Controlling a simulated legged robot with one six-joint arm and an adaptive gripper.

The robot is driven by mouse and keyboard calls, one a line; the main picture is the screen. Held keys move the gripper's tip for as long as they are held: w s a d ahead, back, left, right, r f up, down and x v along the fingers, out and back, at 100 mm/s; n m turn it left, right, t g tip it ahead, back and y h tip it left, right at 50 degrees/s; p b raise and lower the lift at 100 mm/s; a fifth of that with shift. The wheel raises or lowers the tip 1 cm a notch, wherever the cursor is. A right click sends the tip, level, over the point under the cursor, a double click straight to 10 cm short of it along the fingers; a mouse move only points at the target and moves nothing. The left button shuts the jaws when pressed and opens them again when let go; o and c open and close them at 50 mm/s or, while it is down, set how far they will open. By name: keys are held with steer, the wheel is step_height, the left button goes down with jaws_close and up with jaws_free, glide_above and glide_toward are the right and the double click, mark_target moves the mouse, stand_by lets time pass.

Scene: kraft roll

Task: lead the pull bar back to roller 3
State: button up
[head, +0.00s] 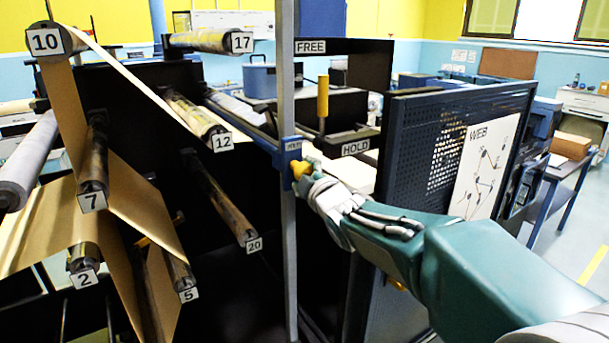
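A blue end block (290,155) with a small, unreadable label sits against the grey vertical post, with a yellow knob (300,168) on it. A blue-grey bar (245,121) runs back and left from this block; it looks like the pull bar. My gripper (306,174) is at the yellow knob, and its fingers appear closed around it. Brown kraft web (147,205) passes among the rollers at left. Roller 12 (200,118) is just left of the bar. I see no label for roller 3.
Rollers 10 (46,40), 7 (93,165), 2 (84,260), 5 (177,270), 20 (230,212) and 17 (205,41) stick out at left. A yellow lever (322,100) stands between FREE and HOLD plates. A perforated panel (450,140) with a WEB diagram (485,165) stands right.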

steer(key=shift+d, duration=0.1)
steer(key=c, duration=0.5)
steer(key=s+a, duration=0.9)
steer(key=a, duration=0.4)
steer(key=shift+s+a+r, duration=0.35)
steer(key=shift+a+r, duration=0.25)
steer(key=shift+r, duration=0.45)
steer(key=shift+s+a+r, duration=0.35)
steer(key=shift+a+r, duration=0.2)
steer(key=shift+r, duration=0.55)
steer(key=shift+s+a+r, duration=0.35)
steer(key=shift+a+r, duration=0.25)
steer(key=shift+r, duration=0.45)
